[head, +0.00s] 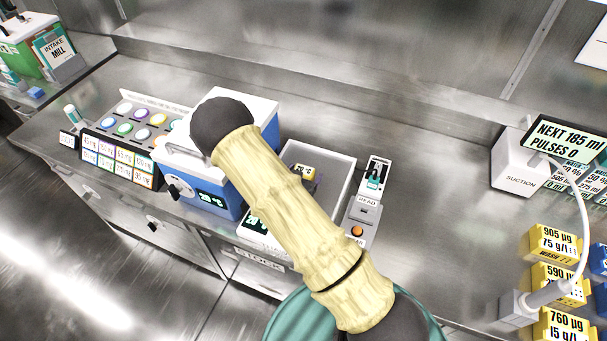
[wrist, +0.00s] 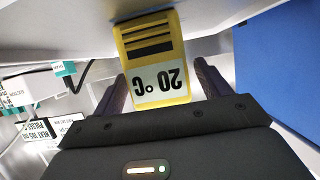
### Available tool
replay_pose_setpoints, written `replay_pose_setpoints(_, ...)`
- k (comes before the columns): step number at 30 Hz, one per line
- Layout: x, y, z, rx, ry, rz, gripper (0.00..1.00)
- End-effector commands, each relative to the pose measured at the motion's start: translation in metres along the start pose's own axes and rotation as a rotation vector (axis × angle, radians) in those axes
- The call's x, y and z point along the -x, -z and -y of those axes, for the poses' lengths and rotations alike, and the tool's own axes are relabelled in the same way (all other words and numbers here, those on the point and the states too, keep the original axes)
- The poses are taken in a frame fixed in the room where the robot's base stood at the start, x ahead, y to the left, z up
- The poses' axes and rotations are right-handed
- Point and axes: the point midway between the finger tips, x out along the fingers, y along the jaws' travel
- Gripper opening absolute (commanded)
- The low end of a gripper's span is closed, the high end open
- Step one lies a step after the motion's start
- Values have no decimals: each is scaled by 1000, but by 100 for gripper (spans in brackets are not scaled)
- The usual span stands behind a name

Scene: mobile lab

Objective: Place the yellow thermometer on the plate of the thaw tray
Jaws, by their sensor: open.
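The yellow thermometer (wrist: 152,60), with dark stripes and an upside-down "20 °C" readout, sits between the two dark fingers of my gripper (wrist: 160,76) in the wrist view. The fingers are apart, one on each side of it; contact cannot be made out. My arm hides the gripper and part of the tray there. I cannot tell for certain which item is the thaw tray.
A blue and white box (head: 228,203) with a display stands left of the tray. A grey device labelled READ (head: 365,210) stands close at its right. Farther right are a suction unit (head: 519,165) and several yellow blocks (head: 553,243). Bare counter lies between.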

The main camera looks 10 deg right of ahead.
Motion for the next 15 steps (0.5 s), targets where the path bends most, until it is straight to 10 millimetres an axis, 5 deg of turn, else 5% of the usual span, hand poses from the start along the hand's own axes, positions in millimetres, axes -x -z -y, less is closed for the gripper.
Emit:
replay_pose_setpoints(5,15,1,1,0,3,2,76)
replay_pose_setpoints(15,80,1,2,0,5,1,76)
